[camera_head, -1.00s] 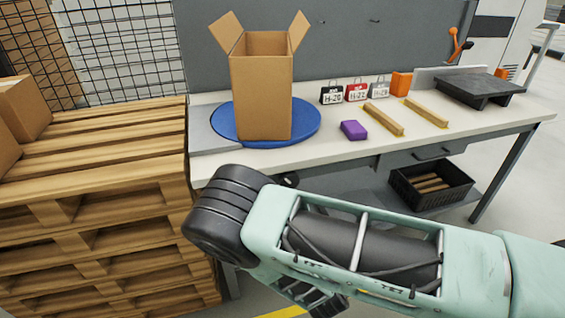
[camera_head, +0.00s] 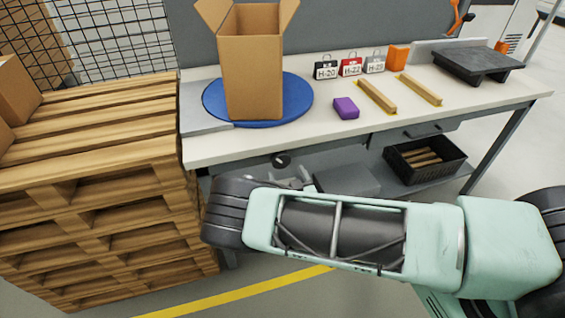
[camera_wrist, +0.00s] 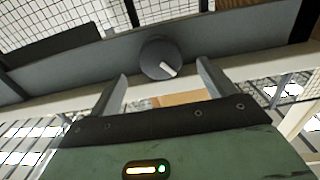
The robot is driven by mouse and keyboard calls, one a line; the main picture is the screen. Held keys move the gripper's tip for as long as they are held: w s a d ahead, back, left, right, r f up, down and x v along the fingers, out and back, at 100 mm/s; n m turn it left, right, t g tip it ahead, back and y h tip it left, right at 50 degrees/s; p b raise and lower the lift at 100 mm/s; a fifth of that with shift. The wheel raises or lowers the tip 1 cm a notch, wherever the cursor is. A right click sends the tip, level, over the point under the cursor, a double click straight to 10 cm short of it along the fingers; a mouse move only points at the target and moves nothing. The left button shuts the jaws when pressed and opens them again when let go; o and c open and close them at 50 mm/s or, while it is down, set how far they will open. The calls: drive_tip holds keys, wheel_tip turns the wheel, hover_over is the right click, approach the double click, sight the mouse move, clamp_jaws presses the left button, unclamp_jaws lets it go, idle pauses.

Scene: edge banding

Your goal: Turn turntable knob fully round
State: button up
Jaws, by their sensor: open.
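The turntable knob (camera_wrist: 160,58) is a round dark grey knob with a white pointer mark, on the front panel below the bench top. In the wrist view it is ahead of and between my gripper's (camera_wrist: 162,80) two fingers, which are apart with nothing between them. I cannot tell how far the fingertips are from the knob. The blue turntable (camera_head: 297,97) bears an open cardboard box (camera_head: 254,75).
A stack of wooden pallets (camera_head: 100,190) stands close on the left. A black crate (camera_head: 428,165) sits on the lower shelf. The floor in front is clear.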

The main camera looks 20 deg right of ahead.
sight(282, 163)
drive_tip(key=shift+w+p, duration=0.3)
drive_tip(key=shift+w, duration=2.45)
drive_tip(key=c, duration=1)
